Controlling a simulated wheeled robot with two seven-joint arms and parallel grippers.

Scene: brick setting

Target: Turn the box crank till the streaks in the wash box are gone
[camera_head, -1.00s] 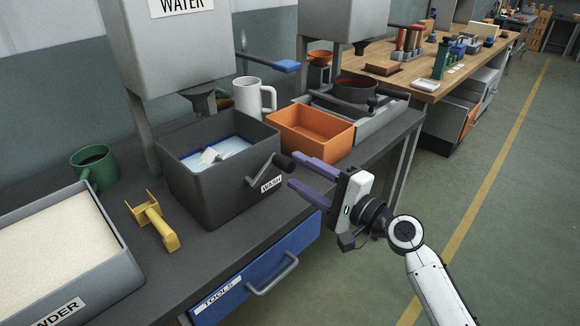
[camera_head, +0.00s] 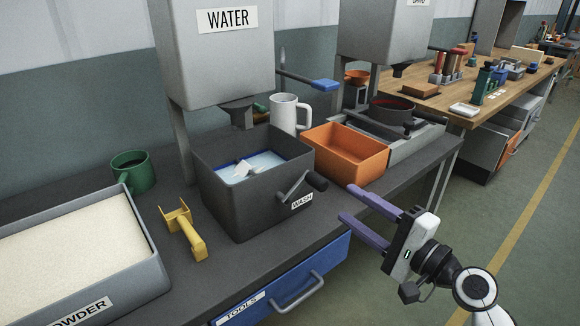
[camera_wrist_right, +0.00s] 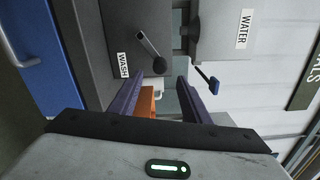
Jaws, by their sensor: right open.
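The dark grey wash box (camera_head: 250,207), labelled WASH, stands on the bench with pale bluish liquid (camera_head: 262,160) and a white piece (camera_head: 243,169) inside. I cannot make out streaks clearly. Its crank (camera_head: 296,189) is on the front wall, with the dark knob pointing up and right; it also shows in the right wrist view (camera_wrist_right: 149,44). My right gripper (camera_head: 347,202) is open and empty, its purple fingers pointing at the crank from the right. The fingertips are apart from the knob. In the right wrist view the knob lies ahead between the fingers (camera_wrist_right: 158,84). My left gripper is not in view.
An orange bin (camera_head: 345,153) and white mug (camera_head: 285,112) stand near the box. The water tank (camera_head: 215,55) hangs above. The blue tools drawer (camera_head: 290,283) is below.

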